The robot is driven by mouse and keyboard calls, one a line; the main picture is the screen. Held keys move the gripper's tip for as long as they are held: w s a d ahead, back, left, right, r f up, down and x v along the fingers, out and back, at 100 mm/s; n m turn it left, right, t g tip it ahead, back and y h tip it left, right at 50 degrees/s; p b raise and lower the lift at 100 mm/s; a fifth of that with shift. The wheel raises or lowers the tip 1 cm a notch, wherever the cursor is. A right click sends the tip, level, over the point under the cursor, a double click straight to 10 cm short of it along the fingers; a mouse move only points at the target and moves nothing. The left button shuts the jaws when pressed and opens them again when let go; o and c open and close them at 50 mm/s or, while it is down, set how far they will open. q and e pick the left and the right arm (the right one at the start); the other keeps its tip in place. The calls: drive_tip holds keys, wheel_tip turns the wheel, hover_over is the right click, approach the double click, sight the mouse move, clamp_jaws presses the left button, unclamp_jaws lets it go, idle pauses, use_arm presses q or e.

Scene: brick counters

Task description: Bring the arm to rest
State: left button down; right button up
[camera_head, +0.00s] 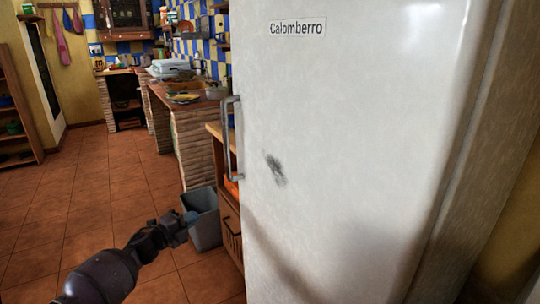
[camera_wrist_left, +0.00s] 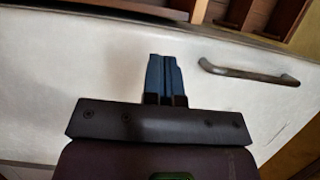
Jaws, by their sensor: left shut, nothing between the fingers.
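My left arm comes in from the lower left in the head view. My left gripper (camera_head: 190,217) is at its end, in front of the grey bin and left of the fridge door. In the left wrist view the two blue fingers of my left gripper (camera_wrist_left: 162,75) are together, with nothing between them. A pale panel with a metal handle (camera_wrist_left: 250,74) lies beyond them in that view; I cannot tell how far off it is. My right gripper is not in view.
A big white fridge (camera_head: 340,120) with a vertical handle (camera_head: 231,138) fills the right. A grey bin (camera_head: 206,220) stands beside a wooden cabinet (camera_head: 230,225). A brick counter (camera_head: 192,135) holds dishes behind. Wooden shelves (camera_head: 14,120) stand far left. The tiled floor (camera_head: 85,195) is clear at left.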

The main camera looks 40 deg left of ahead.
use_arm(q)
drive_tip(key=s+d+n+g+p, duration=0.2)
drive_tip(key=s+d+n, duration=0.3)
drive_tip(key=s+d, duration=0.4)
drive_tip(key=s+d+f+n+g+p, duration=0.1)
drive_tip(key=s+d+n+g+p, duration=0.1)
drive_tip(key=s+d+n+p, duration=0.3)
drive_tip(key=s+d+f+n+g+h+p, duration=0.1)
drive_tip(key=s+d+n+g+p, duration=0.2)
drive_tip(key=s+d, duration=1)
drive_tip(key=d+n+p, duration=0.1)
drive_tip(key=d+n, duration=0.2)
drive_tip(key=d, duration=0.6)
drive_tip(key=shift+d, duration=0.2)
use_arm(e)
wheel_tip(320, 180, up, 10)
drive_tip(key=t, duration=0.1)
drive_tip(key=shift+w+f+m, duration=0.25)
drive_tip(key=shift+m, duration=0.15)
